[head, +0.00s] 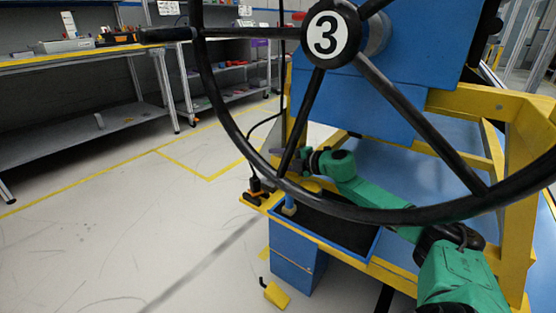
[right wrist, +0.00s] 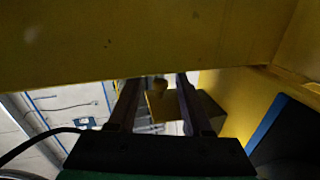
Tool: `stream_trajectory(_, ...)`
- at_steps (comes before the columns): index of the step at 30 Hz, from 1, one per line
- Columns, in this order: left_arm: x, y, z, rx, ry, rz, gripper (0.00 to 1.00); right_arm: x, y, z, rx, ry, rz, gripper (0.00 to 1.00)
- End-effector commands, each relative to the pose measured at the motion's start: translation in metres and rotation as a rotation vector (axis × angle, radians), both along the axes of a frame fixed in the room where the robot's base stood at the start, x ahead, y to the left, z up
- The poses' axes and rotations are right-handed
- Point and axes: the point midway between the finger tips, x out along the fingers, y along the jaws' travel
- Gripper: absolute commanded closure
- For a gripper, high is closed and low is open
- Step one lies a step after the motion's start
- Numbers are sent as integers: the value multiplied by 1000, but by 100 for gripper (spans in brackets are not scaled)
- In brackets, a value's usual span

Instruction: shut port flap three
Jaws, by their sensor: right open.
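No part in view is plainly labelled as port flap three. A small yellow plate (head: 275,293) with a dark stub stands out low beside a blue box (head: 293,262) in the head view; I cannot tell if it is the flap. My right gripper (head: 281,154) is behind the wheel rim, above the yellow frame edge, its fingers partly hidden. In the right wrist view my right gripper (right wrist: 157,80) is open. A yellow block with a small knob (right wrist: 160,95) shows between its fingers, and I cannot tell its distance. My left gripper is not in view.
A black steering wheel (head: 222,110) with a "3" on its hub (head: 326,35) crosses in front of my right arm. A yellow frame (head: 520,150) and blue panel (head: 385,75) stand behind. A yellow beam (right wrist: 150,40) fills the wrist view's top. Open floor lies left.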

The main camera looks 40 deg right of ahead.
Motion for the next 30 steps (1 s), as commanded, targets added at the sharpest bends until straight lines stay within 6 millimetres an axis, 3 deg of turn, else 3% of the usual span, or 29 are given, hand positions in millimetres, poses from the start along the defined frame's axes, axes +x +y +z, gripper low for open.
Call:
stream_trajectory(4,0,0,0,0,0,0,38,0,0,0,0,0,0,50)
stream_trajectory(8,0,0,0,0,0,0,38,0,0,0,0,0,0,100)
stream_trajectory(20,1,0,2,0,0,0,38,-1,1,1,-32,-10,0,100)
stream_trajectory(30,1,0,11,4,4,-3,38,-4,10,4,-219,-65,2,100)
